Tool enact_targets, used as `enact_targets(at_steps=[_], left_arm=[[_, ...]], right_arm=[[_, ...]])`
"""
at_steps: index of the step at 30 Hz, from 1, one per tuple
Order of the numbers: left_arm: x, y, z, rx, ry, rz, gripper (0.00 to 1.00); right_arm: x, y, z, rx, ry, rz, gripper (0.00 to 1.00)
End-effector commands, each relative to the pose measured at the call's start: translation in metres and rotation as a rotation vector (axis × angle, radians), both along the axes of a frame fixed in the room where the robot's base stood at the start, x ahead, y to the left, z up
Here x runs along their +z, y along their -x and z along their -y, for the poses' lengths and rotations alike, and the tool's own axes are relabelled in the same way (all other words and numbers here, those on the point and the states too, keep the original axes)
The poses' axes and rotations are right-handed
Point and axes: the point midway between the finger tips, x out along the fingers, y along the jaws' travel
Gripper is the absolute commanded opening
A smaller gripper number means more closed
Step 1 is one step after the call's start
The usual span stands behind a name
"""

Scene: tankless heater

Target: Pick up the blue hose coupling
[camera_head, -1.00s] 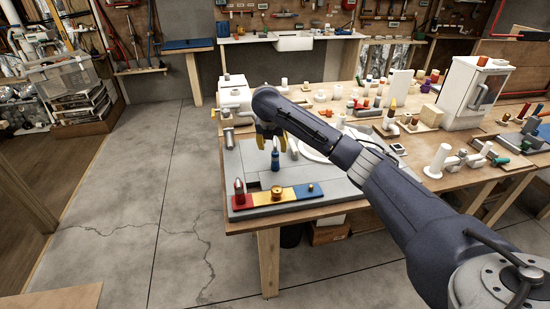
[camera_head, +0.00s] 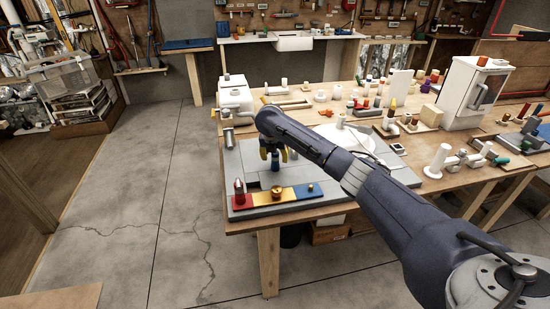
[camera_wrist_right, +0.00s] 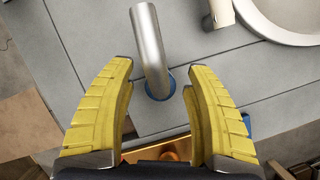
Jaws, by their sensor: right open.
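The blue hose coupling (camera_head: 275,164) stands upright on the grey board (camera_head: 250,152) in the head view, its upper part hidden by my right gripper (camera_head: 273,152). In the right wrist view a silver tube rises from a blue ring (camera_wrist_right: 160,89), which looks like the coupling. My right gripper (camera_wrist_right: 160,75) is open there, its yellow fingers on either side of the tube's blue base, with gaps visible on both sides. My left gripper is not in view.
A red, yellow and blue strip (camera_head: 256,200) with metal fittings lies along the board's front edge. A white round dish (camera_head: 362,140) lies right of the gripper, partly behind my arm. Pipe fittings (camera_head: 442,158) crowd the table's right side.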

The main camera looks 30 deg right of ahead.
Motion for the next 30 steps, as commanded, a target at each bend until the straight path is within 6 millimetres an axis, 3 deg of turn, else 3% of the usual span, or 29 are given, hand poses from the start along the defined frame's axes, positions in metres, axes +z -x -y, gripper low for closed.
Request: enact_targets(at_steps=[7, 21, 30], left_arm=[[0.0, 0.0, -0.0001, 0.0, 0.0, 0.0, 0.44], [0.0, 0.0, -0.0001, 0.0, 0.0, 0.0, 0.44], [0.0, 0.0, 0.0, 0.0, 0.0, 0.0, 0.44]], right_arm=[[-0.0004, -0.0001, 0.0001, 0.0, 0.0, 0.0, 0.55], [0.0, -0.0001, 0.0002, 0.0, 0.0, 0.0, 0.01], [0.0002, -0.0003, 0.0002, -0.001, 0.0, 0.001, 0.0]])
